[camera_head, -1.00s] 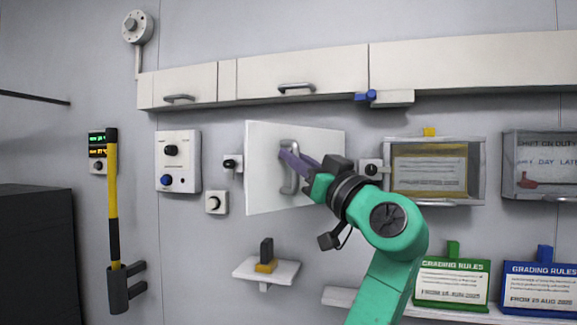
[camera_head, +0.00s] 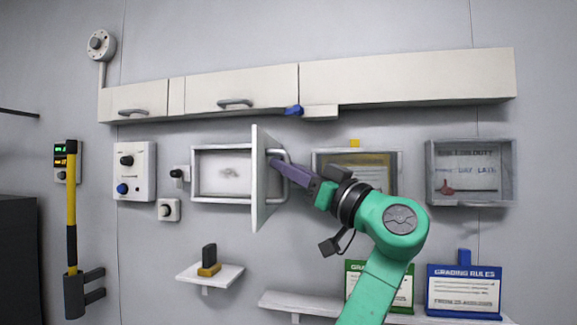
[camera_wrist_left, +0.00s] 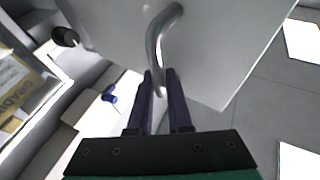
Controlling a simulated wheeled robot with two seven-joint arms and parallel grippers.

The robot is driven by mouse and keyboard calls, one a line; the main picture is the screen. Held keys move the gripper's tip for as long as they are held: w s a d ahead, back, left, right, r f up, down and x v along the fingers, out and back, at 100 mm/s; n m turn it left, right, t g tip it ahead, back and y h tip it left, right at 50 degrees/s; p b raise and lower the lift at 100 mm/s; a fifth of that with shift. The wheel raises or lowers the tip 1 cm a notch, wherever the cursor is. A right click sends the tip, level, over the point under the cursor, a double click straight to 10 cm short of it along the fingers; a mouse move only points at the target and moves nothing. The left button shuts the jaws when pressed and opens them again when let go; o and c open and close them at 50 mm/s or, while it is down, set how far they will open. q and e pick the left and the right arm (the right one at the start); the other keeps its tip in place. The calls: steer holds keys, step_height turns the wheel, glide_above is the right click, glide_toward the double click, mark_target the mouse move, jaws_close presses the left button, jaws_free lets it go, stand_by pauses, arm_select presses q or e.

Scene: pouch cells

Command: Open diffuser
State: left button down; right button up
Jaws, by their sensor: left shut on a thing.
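The diffuser is a white wall box (camera_head: 222,199) whose flat white door (camera_head: 259,185) stands swung out on its right side, nearly edge-on to the head view. The box's pale interior is visible, with a small light patch on its back. My left gripper (camera_head: 276,165) is shut on the door's grey handle (camera_head: 288,182), right of the door panel. In the left wrist view the purple fingers (camera_wrist_left: 159,80) lie on both sides of the lower part of the curved handle (camera_wrist_left: 156,45), with the door panel behind. My right gripper is not in view.
A framed notice box (camera_head: 322,160) is behind my arm, right of the door. White cabinets (camera_head: 235,90) run above. A small shelf (camera_head: 222,277) with a dark block is below. Knob panels (camera_head: 135,172) are on the left. Two signs (camera_head: 463,292) stand at lower right.

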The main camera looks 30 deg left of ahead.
arm_select(q)
steer(key=shift+w+d+r+g, duration=0.1)
steer(key=shift+w+d+g, duration=0.05)
steer(key=shift+g, duration=0.25)
steer(key=c, duration=1)
jaws_free()
steer(key=shift+o, duration=0.8)
steer(key=shift+w+a, duration=0.1)
steer(key=shift+a, duration=0.15)
steer(key=shift+d+f, duration=0.2)
steer(key=b+v, duration=0.4)
steer(key=v, duration=1)
steer(key=shift+b, duration=0.4)
